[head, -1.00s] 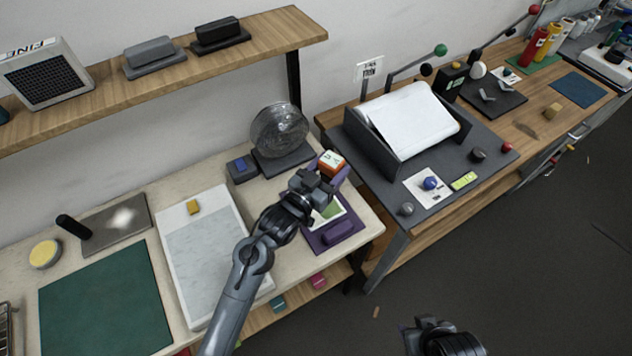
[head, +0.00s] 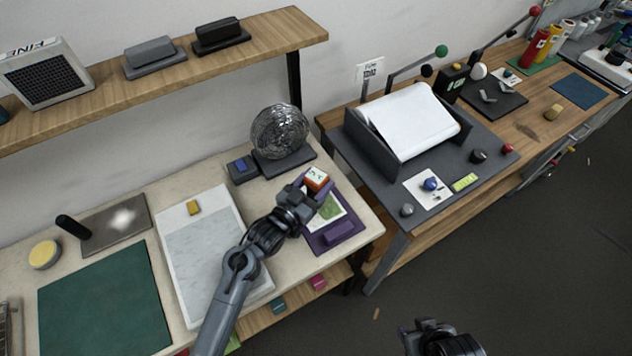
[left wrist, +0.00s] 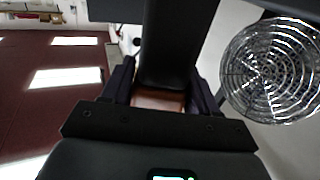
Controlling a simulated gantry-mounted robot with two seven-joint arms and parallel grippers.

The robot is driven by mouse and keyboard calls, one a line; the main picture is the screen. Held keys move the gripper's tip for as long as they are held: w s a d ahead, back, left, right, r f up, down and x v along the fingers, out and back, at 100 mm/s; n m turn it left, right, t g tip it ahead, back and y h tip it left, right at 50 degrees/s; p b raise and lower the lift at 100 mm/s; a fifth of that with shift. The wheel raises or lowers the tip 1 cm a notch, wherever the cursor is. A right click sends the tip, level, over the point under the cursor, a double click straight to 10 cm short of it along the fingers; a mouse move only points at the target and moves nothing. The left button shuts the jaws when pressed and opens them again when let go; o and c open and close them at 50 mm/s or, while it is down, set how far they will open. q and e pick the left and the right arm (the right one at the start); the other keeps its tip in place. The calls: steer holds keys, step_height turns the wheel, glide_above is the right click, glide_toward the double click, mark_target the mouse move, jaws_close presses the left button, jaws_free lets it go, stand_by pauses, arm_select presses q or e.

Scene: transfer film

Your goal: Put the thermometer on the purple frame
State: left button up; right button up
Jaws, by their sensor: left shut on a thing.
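The thermometer looks to be the small orange block with a pale face (head: 317,178). It is at my left gripper (head: 304,194), which is shut on it, at the back end of the purple frame (head: 337,233). The frame lies on the pale bench with a green and white card on its base. In the left wrist view, a dull orange-brown surface (left wrist: 158,101) shows beyond the dark fingers, with dark purple sides beside it. Whether the thermometer touches the frame is not clear. My right gripper (head: 428,328) is low over the floor; its jaws cannot be made out.
A round wire cage (head: 280,131) on a dark base stands behind the frame; it also shows in the left wrist view (left wrist: 270,70). A blue-topped block (head: 241,168) and a marble slab (head: 203,250) lie left. A dark paper-holding unit (head: 377,145) stands right.

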arm_select(q)
steer(key=o, duration=1.2)
steer(key=shift+f, duration=0.1)
steer(key=shift+r, duration=0.25)
steer(key=shift+s+a+p, duration=0.25)
steer(key=shift+s+p, duration=0.05)
steer(key=shift+p, duration=0.2)
steer(key=p+v, duration=0.4)
steer(key=v, duration=0.1)
steer(key=shift+s+a, duration=0.15)
steer(key=shift+s, duration=0.1)
steer(key=shift+s+a+f, duration=0.1)
steer(key=shift+s+a, duration=0.25)
steer(key=shift+s, duration=0.1)
